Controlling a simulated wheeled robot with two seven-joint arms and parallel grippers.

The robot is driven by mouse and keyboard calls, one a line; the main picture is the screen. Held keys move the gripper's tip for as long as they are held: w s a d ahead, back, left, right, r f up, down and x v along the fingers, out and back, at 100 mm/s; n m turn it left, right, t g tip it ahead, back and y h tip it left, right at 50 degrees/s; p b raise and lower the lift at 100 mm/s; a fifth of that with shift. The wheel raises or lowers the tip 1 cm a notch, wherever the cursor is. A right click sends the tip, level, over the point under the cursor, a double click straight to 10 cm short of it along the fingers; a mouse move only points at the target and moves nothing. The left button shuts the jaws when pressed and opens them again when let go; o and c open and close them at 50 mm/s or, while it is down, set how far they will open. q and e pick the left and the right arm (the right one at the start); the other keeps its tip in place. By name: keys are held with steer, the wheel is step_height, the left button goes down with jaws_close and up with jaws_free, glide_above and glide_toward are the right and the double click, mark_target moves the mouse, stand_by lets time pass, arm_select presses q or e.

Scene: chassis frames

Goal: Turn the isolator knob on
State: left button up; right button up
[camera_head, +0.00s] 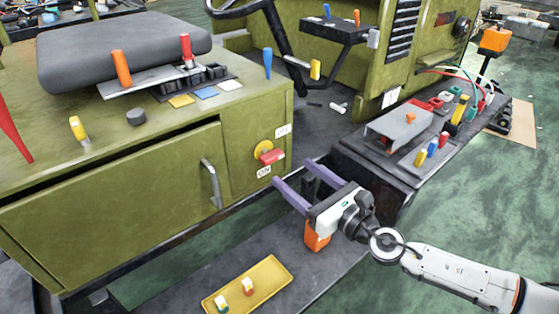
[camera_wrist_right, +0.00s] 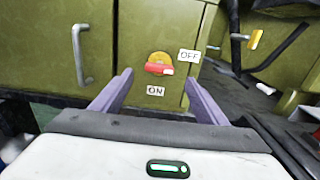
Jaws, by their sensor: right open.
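The isolator knob (camera_head: 270,156) is a red handle on a round yellow plate, on the front of the green chassis box. An OFF label (camera_head: 283,131) is above it to the right and an ON label (camera_head: 264,171) is below it. In the right wrist view the red knob (camera_wrist_right: 158,70) lies roughly level, its pale tip pointing right. My right gripper (camera_head: 290,175) is open, its two purple fingers pointing toward the panel. The knob shows between and beyond the fingers in the wrist view, apart from them. My left gripper is not in view.
A metal door handle (camera_head: 210,184) stands out left of the knob. A yellow tray (camera_head: 248,286) with small parts lies on the dark step below. A black box with a grey panel (camera_head: 400,125) stands to the right. An orange block (camera_head: 317,236) is under my right gripper.

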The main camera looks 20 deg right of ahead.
mark_target(275, 159)
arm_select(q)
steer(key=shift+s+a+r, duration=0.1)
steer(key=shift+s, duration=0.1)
arm_select(e)
steer(key=x, duration=0.7)
steer(key=shift+f, duration=0.1)
steer(key=c, duration=1.1)
steer(key=shift+o, duration=0.2)
